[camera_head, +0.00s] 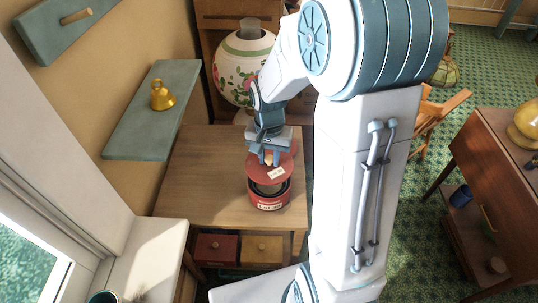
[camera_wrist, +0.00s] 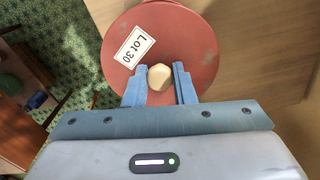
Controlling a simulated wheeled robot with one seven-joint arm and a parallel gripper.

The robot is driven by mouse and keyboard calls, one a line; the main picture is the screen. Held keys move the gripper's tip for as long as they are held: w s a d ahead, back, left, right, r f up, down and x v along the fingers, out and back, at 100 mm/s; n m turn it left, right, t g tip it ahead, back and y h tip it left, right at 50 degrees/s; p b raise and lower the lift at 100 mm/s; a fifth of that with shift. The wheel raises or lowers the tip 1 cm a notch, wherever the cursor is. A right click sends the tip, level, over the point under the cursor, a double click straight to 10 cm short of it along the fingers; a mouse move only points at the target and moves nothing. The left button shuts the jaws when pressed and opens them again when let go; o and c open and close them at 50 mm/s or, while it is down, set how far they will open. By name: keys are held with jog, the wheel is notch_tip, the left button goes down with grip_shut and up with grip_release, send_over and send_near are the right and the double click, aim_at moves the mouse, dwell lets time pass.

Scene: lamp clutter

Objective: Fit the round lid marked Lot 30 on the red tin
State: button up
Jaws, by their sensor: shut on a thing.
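The round red lid (camera_head: 276,174) has a white label, read as "Lot 30" in the wrist view (camera_wrist: 190,50), and a pale knob (camera_wrist: 159,77) at its middle. My gripper (camera_head: 267,158) is shut on this knob; its two blue fingers also show in the wrist view (camera_wrist: 160,84). The red tin (camera_head: 268,203) stands upright on the wooden table, with a cream label on its front. Its dark open mouth shows below the lid's front edge. The lid is above the tin and toward its back. Whether they touch, I cannot tell. The wrist view hides the tin.
The wooden table (camera_head: 205,195) is clear left of the tin. A flowered lamp (camera_head: 232,72) stands behind my gripper. A brass bell (camera_head: 162,96) sits on a green wall shelf (camera_head: 130,135). Red (camera_head: 217,248) and yellow (camera_head: 262,249) drawers or boxes are below the table front.

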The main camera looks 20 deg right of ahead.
aim_at(269, 167)
jog(key=shift+f+b, duration=2)
jog(key=shift+f, duration=0.5)
jog(key=shift+f+b, duration=0.85)
jog(key=shift+f, duration=0.05)
dwell(0.9)
jog(key=o, duration=0.8)
jog(key=shift+r, duration=0.15)
jog(key=shift+r+p, duration=0.85)
jog(key=shift+r, duration=0.1)
